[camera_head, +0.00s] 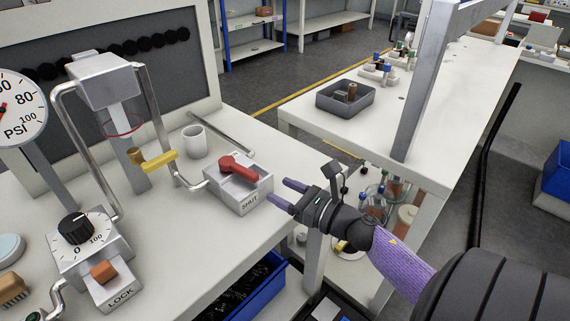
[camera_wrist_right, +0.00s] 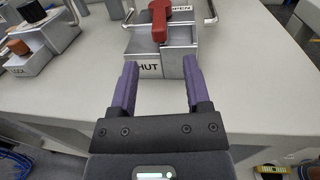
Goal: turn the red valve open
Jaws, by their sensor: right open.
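The red valve handle (camera_head: 238,167) sits on a grey metal block (camera_head: 239,192) labelled SHUT on the front of the white bench. In the right wrist view the red handle (camera_wrist_right: 159,19) points toward the SHUT side, and an OPEN label shows to its right on the block (camera_wrist_right: 163,58). My right gripper (camera_head: 282,194) is open and empty, just in front of and to the right of the block. In the right wrist view the purple fingers (camera_wrist_right: 159,78) are spread, with the block beyond their tips and the handle ahead between them. My left gripper is not in view.
A yellow-handled valve (camera_head: 160,158), a white cup (camera_head: 194,140), and a pressure gauge (camera_head: 15,108) stand to the left. A black dial (camera_head: 76,228) and a LOCK block (camera_head: 108,285) are nearer. A second bench with a grey tray (camera_head: 345,100) stands at right.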

